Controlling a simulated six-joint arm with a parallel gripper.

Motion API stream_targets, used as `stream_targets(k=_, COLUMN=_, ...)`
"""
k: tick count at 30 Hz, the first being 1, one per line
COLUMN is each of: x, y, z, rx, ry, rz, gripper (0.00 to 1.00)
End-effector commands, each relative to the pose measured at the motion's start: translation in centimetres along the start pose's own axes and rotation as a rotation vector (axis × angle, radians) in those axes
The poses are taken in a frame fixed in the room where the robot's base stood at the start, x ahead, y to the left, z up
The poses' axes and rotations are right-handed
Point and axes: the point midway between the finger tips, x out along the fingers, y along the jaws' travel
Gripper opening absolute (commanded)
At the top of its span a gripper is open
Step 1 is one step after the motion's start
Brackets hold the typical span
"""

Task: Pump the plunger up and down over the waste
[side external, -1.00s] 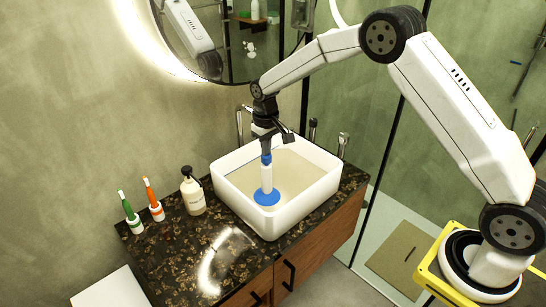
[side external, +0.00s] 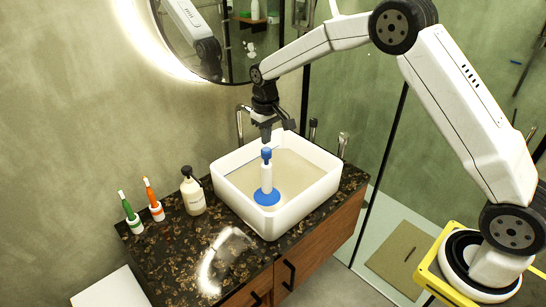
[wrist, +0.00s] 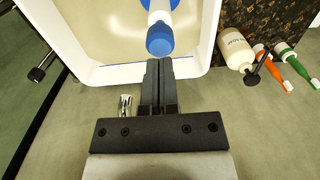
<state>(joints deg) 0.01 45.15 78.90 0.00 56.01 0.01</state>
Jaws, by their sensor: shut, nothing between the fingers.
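The plunger (side external: 267,178) stands upright in the white sink basin (side external: 225,187), with a blue cup at the bottom, a white handle and a blue knob on top. In the wrist view the plunger's blue knob (wrist: 160,38) shows just beyond the fingertips. My gripper (side external: 267,139) is above the plunger, its fingers pointing down and pressed together, with nothing between them. A small gap shows between the fingertips and the knob in the side view. My gripper (wrist: 158,62) also shows shut in the wrist view. The waste is hidden, likely beneath the blue cup.
On the dark stone counter (side external: 165,250) left of the basin stand a soap bottle (side external: 193,192), an orange toothbrush (side external: 152,197) and a green toothbrush (side external: 130,211) in holders. A round mirror (side external: 222,40) hangs on the wall.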

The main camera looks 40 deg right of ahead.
Motion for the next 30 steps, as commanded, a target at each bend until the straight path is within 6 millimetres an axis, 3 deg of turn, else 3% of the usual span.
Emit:
stream_targets(k=14, x=0.0, y=0.0, z=0.0, rx=0.0, ry=0.001, rz=0.0, gripper=0.0)
stream_targets(k=30, x=1.8, y=0.0, z=0.0, rx=0.0, ry=0.0, rz=0.0, gripper=0.0)
